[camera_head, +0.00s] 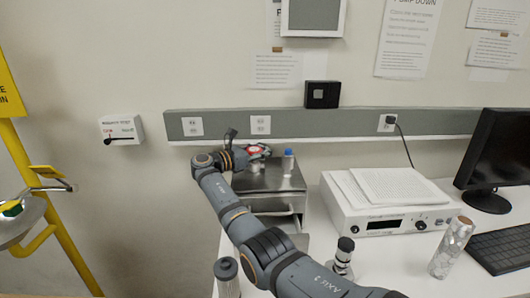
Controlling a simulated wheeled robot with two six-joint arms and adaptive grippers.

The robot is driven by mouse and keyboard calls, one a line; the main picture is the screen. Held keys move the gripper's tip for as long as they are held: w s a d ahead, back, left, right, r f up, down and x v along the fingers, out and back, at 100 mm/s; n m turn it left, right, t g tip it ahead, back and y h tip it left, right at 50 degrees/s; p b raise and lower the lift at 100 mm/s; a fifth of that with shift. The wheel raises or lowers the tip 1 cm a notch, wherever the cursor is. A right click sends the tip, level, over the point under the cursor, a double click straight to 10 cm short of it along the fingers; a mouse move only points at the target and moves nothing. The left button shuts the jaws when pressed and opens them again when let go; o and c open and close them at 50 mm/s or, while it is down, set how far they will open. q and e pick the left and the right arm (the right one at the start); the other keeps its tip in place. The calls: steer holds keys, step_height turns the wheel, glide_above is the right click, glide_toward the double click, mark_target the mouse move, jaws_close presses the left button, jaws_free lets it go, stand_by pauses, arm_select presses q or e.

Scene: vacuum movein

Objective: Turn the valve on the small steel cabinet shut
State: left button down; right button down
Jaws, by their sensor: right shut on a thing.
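The small steel cabinet (272,178) stands at the left end of the white bench, against the wall. A small valve with a red and pale handle (260,150) shows at the back left of its top. My right arm reaches in from the bottom right and bends at the cabinet's left side. My right gripper (242,152) is at the valve, shut on its handle. The wrist and fingers partly hide the valve, so its exact angle cannot be told. My left gripper is not in view.
A blue-capped bottle (288,162) stands on the cabinet, right of the valve. A white instrument with papers (387,215), a cylindrical container (452,247), a black-capped bottle (343,257) and a monitor (497,160) fill the bench. A yellow frame (48,205) stands at the left.

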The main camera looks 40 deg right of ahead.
steer(key=shift+a+f, duration=0.1)
steer(key=shift+f, duration=0.15)
stand_by(0.3)
steer(key=c, duration=1.3)
jaws_free()
steer(key=shift+c, duration=0.2)
steer(key=o, duration=0.4)
steer(key=shift+a+r, duration=0.15)
steer(key=shift+a, duration=0.05)
steer(key=shift+d, duration=0.1)
steer(key=shift+d, duration=0.1)
steer(key=a, duration=1.2)
